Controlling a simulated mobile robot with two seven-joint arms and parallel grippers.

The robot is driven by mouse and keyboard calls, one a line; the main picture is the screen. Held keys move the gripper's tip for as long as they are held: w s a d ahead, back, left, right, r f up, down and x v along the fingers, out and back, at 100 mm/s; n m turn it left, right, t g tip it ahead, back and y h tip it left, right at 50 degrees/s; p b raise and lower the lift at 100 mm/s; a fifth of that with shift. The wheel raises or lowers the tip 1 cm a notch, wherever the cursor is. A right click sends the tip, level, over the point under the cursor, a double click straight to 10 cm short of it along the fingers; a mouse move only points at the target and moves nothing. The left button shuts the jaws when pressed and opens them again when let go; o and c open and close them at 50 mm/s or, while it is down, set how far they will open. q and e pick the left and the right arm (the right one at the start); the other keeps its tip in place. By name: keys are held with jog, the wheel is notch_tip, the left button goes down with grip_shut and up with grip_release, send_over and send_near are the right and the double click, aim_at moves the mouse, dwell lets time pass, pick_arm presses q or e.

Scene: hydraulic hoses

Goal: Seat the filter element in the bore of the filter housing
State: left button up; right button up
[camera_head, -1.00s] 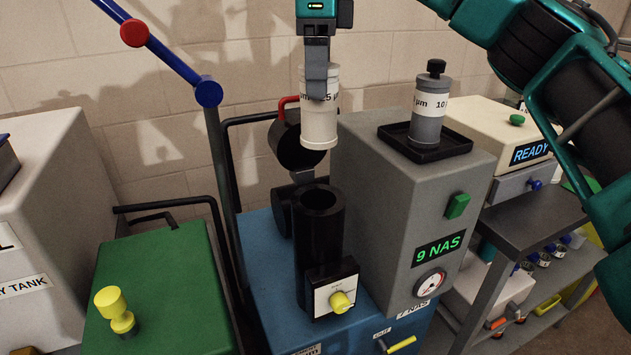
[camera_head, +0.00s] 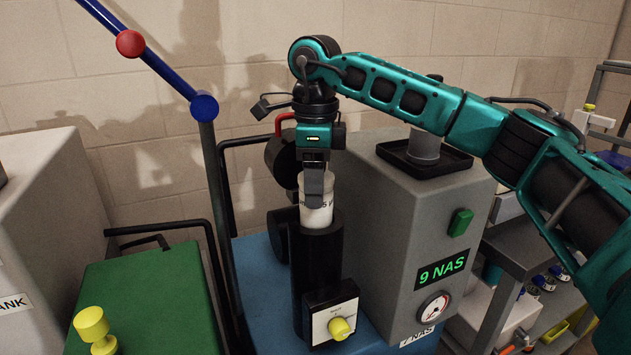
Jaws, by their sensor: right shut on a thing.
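The filter element (camera_head: 318,217) is a white cylinder with a dark-lettered label. Its lower part is hidden inside the top of the black filter housing (camera_head: 317,265), and its upper part stands out above the rim. It looks upright. My right gripper (camera_head: 314,200) points down from above and is shut on the element's upper part, with a grey finger across its front. The bore itself is hidden by the element. My left gripper is not in view.
A grey unit reading 9 NAS (camera_head: 398,235) stands close to the right of the housing, with a black tray (camera_head: 398,158) and another filter (camera_head: 424,146) on top. A black container with a red handle (camera_head: 281,160) is behind. A green cabinet (camera_head: 150,290) stands left.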

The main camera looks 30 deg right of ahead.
jog(key=shift+f, duration=0.55)
jog(key=o, duration=1.2)
notch_tip(320, 180, up, 12)
jog(key=shift+p, duration=1)
jog(key=shift+r, duration=0.65)
jog(key=shift+s+f, duration=0.1)
